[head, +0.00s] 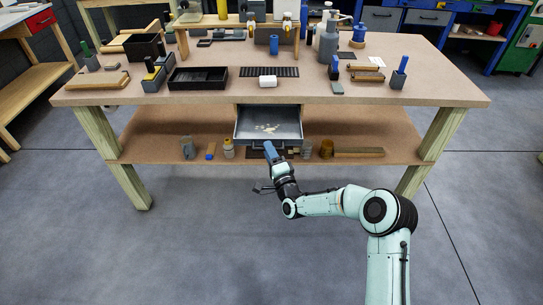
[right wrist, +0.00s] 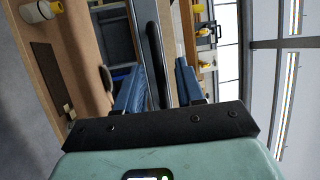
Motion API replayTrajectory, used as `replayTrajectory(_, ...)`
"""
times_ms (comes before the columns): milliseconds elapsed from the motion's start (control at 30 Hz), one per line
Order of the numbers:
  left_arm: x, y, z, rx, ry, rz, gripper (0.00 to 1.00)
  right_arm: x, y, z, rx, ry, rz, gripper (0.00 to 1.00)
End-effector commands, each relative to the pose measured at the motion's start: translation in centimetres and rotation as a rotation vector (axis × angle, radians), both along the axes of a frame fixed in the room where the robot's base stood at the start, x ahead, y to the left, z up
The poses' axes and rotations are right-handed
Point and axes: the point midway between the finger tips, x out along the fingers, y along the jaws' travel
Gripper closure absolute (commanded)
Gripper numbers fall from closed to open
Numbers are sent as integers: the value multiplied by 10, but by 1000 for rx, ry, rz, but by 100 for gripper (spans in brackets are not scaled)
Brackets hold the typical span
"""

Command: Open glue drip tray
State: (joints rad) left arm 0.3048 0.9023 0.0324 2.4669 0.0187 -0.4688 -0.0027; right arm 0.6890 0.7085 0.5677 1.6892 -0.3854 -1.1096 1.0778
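The glue drip tray (head: 285,113) is a grey metal drawer under the tabletop. It stands pulled out toward me, with pale yellowish residue on its floor. My right gripper (head: 271,150) is at the middle of the tray's front. In the right wrist view, its two blue fingers (right wrist: 158,84) stand apart, with the tray's dark bar handle (right wrist: 154,50) between them. I see gaps beside the handle, so the fingers do not look closed on it. The tips' exact contact is hard to tell. My left gripper is not in view.
The workbench (head: 215,97) carries a black bin (head: 198,78), a white roll (head: 267,81) and several tools. The lower shelf (head: 185,128) holds bottles and small blocks beside the tray. The floor in front is clear.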

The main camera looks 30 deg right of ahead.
Motion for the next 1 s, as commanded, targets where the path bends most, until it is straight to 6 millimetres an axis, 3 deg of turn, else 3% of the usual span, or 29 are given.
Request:
replayTrajectory(167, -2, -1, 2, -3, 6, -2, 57, -14, 2, -3, -1, 2, 1, 62)
replayTrajectory(500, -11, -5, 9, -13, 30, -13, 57, -86, 12, -16, 0, 4, 0, 62)
replayTrajectory(700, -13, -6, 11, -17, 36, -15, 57, -117, 17, -22, -1, 2, 0, 62)
replayTrajectory(1000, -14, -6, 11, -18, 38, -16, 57, -130, 19, -24, -1, 0, -1, 62)
